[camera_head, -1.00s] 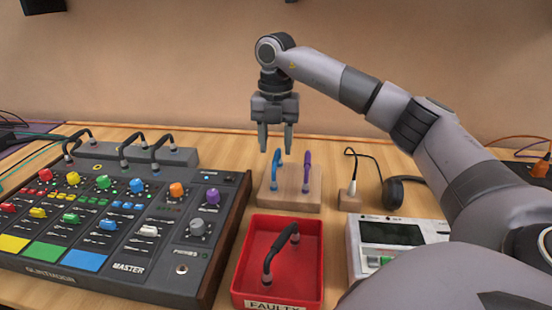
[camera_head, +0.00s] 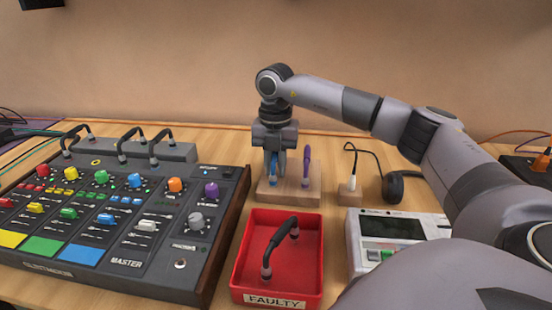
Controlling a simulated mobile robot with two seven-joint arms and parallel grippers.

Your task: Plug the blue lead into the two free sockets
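The blue lead (camera_head: 273,180) stands in a wooden block (camera_head: 300,197) behind the red tray, beside a purple lead (camera_head: 307,163). My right gripper (camera_head: 275,172) is down at the blue lead, pointing downward. Its fingers are close together on the lead's upper part and hide much of it. The grey socket box (camera_head: 180,152) lies along the back of the mixer, with several black leads (camera_head: 127,140) arching from it. A small yellow ring (camera_head: 96,162) shows on it, left of the middle. I cannot clearly make out its free sockets. My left gripper is out of view.
The mixer (camera_head: 120,225) with coloured knobs fills the left. A red tray (camera_head: 240,270) marked FAULTY holds a black lead (camera_head: 281,246). A small wooden block with a cable (camera_head: 350,190), headphones (camera_head: 392,188) and a white device (camera_head: 355,245) stand to the right.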

